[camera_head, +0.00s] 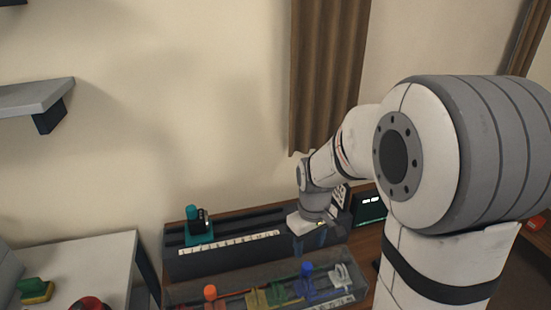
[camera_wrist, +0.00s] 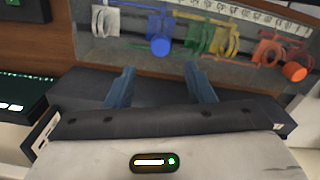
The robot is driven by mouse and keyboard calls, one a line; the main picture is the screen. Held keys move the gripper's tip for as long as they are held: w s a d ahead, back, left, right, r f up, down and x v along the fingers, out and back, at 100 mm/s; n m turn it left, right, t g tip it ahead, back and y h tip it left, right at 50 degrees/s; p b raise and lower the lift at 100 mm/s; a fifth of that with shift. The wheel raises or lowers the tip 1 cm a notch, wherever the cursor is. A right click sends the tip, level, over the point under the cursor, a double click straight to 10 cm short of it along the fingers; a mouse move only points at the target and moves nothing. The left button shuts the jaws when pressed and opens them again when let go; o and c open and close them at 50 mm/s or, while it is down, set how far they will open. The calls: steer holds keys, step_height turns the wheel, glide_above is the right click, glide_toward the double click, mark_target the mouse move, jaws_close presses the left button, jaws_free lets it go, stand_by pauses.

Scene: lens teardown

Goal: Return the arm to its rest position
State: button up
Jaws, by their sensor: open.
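My arm reaches from the right in the head view, and my gripper (camera_head: 318,240) hangs at the right end of a long dark rack (camera_head: 190,266). In the wrist view my gripper (camera_wrist: 162,82) has its two blue fingers spread apart with nothing between them. A clear tray (camera_head: 185,294) lies in front of the rack. It holds orange, green, yellow, blue and white parts, and the blue part (camera_wrist: 160,45) shows just beyond my fingers in the wrist view. Whether the fingertips touch anything cannot be told.
A teal stand (camera_head: 200,237) with a dark piece sits on the rack's left end. A small dark screen (camera_head: 369,207) stands right of the rack. A pale table (camera_head: 95,262) is at left, a grey shelf (camera_head: 35,96) above it. A brown curtain (camera_head: 327,70) hangs behind my arm.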

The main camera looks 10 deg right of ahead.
steer(key=s+r+m+t, duration=0.3)
steer(key=s+r+m, duration=0.1)
steer(key=s+r, duration=0.6)
steer(key=s, duration=0.3)
steer(key=shift+s+d+m, duration=0.15)
steer(key=shift+d+m, duration=0.1)
steer(key=shift+m, duration=0.15)
stand_by(1.3)
